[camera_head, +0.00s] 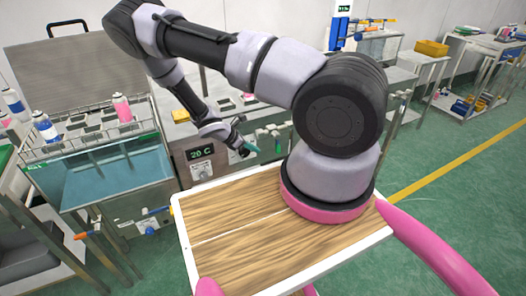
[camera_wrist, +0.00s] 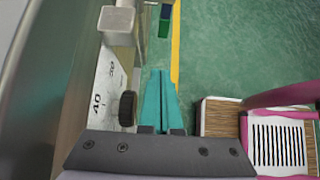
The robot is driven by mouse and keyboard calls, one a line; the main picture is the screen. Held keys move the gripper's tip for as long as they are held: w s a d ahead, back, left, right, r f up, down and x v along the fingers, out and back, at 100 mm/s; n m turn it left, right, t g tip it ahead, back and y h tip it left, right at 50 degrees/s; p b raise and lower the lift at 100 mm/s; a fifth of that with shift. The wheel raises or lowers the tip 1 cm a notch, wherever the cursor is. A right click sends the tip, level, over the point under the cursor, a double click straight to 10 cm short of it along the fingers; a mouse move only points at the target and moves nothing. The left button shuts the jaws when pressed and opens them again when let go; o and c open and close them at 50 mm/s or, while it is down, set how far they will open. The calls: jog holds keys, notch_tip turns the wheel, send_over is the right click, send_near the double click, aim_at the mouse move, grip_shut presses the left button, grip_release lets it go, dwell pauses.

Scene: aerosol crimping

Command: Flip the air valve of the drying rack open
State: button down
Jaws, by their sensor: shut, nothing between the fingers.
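My gripper (camera_head: 250,148) has teal fingers, pressed together and empty. It hangs in front of the steel unit with the "20 C" display (camera_head: 201,153). In the wrist view the shut fingers (camera_wrist: 160,98) lie just right of a black knob (camera_wrist: 127,108) on a panel marked 40, apart from it as far as I can tell.
Green cylinders (camera_head: 268,142) are beyond my gripper. Benches, a yellow bin (camera_head: 431,48) and a blue device (camera_head: 338,32) stand farther back. The green floor at the right is clear.

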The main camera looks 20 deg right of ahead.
jog(key=v, duration=0.5)
jog(key=shift+a+r, duration=0.1)
jog(key=shift+a, duration=0.4)
jog(key=shift+s+d, duration=0.1)
jog(key=shift+s+r+h, duration=0.1)
jog(key=shift+r+h, duration=0.05)
jog(key=shift+h, duration=0.35)
jog(key=shift+a, duration=0.25)
